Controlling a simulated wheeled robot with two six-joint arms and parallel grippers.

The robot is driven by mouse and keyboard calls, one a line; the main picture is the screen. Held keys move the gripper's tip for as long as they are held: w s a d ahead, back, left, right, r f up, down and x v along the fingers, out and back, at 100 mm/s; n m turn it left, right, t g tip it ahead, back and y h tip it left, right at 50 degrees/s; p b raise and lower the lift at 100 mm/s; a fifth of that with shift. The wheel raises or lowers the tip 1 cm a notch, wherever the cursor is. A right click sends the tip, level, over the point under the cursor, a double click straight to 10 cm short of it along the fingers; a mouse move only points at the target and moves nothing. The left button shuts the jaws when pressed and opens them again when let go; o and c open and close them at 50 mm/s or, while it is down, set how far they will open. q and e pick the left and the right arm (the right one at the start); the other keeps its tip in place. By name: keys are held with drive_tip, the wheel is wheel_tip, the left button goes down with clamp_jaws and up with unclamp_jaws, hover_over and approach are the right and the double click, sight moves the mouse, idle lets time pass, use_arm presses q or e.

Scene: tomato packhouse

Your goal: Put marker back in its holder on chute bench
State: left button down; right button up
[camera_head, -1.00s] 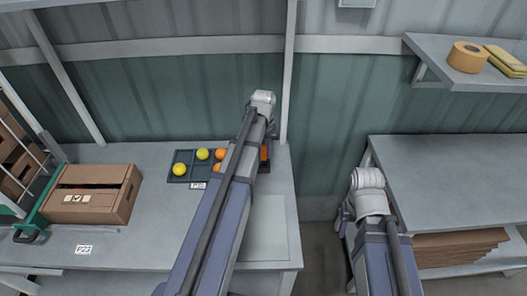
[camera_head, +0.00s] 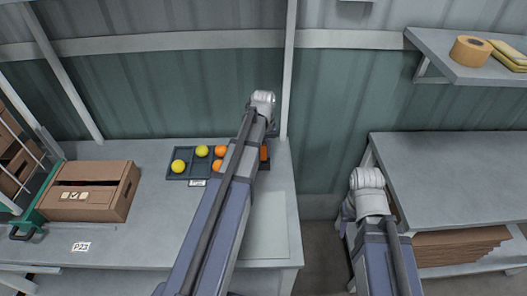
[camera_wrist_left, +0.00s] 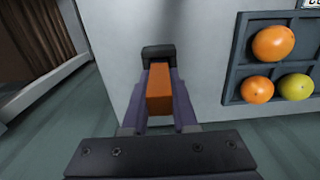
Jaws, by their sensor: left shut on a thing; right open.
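An orange block-like piece (camera_wrist_left: 159,92), which looks like the marker, is between the fingers of my left gripper (camera_wrist_left: 159,80) in the left wrist view. The gripper is shut on it. A dark block (camera_wrist_left: 159,52) sits at its far end; I cannot tell whether this is the holder or part of the marker. In the head view a bit of orange (camera_head: 264,153) shows just right of my left arm, at the right part of the chute bench (camera_head: 145,240); the arm hides the gripper. My right arm is over the gap right of the bench, its gripper fingers not visible.
A dark divided tray (camera_head: 176,182) with yellow and orange tomatoes is left of my left arm. Another grey table (camera_head: 455,185) and a shelf (camera_head: 440,55) with a tape roll (camera_head: 471,51) are at right.

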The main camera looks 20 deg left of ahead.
use_arm(q)
drive_tip(key=shift+f+b, duration=0.85)
drive_tip(key=shift+f, duration=0.05)
drive_tip(key=c, duration=0.6)
unclamp_jaws()
drive_tip(key=c, duration=0.3)
drive_tip(key=shift+r, duration=0.2)
wheel_tip(320, 180, up, 7)
drive_tip(key=p, duration=0.7)
drive_tip(key=shift+f, duration=0.1)
drive_tip(key=shift+s+f, duration=0.1)
